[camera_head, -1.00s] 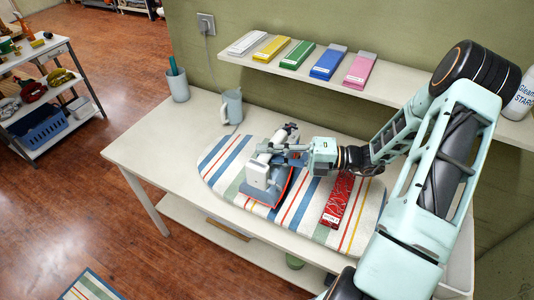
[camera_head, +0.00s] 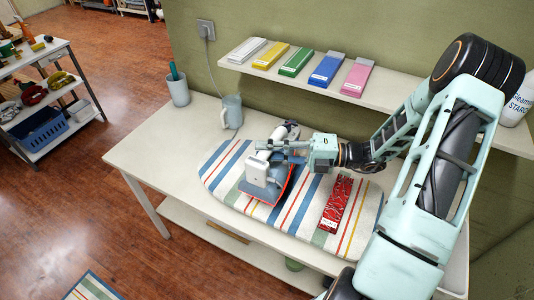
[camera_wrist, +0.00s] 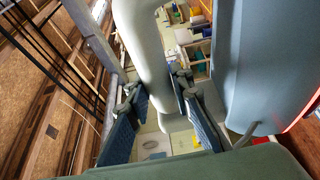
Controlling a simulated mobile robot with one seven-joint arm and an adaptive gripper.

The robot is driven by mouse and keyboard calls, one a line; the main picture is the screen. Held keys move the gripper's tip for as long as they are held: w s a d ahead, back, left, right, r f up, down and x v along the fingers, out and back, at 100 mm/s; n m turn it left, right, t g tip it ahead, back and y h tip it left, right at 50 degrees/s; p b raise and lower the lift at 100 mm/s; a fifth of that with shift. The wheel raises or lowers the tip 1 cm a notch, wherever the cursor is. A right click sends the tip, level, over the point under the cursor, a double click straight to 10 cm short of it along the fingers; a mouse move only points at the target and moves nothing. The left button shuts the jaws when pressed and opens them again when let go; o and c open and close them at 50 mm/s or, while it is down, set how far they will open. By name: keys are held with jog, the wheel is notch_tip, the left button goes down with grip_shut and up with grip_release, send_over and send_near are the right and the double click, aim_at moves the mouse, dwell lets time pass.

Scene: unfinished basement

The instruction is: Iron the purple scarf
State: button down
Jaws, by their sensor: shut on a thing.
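My gripper (camera_head: 290,152) is shut on the handle of a grey-blue and white iron (camera_head: 264,182) over the middle of the striped ironing board (camera_head: 222,172). The iron has a red-orange edge on its right side; whether its sole touches the board is unclear. In the wrist view, the fingers (camera_wrist: 157,108) straddle the pale iron handle (camera_wrist: 150,60), with the grey-blue iron body at right. A folded red patterned cloth (camera_head: 336,203) lies flat on the board, right of the iron and apart from it. I see no clearly purple scarf; a pink folded cloth (camera_head: 357,77) lies on the wall shelf.
The shelf (camera_head: 400,105) also holds white, yellow, green and blue folded cloths and a starch bottle (camera_head: 520,98). A grey pitcher (camera_head: 232,112) and a cup (camera_head: 178,90) stand at the table's back left. The table's left end (camera_head: 145,150) is bare.

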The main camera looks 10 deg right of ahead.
jog(key=shift+r, duration=2.8)
jog(key=w+d+f+m+t+h, duration=0.1)
jog(key=f+t, duration=0.1)
jog(key=w+d+f+m+t, duration=0.1)
jog(key=d+f+t, duration=0.1)
jog(key=w+d+f+m+t+h, duration=0.1)
jog(key=f+m+t, duration=0.1)
jog(key=shift+w+d+f+h, duration=0.2)
jog(key=shift+d+f+h, duration=0.05)
jog(key=shift+h, duration=0.05)
jog(key=shift+w+d+f+t, duration=0.15)
jog(key=shift+d+f+t, duration=0.15)
jog(key=shift+f, duration=0.05)
jog(key=shift+d, duration=0.1)
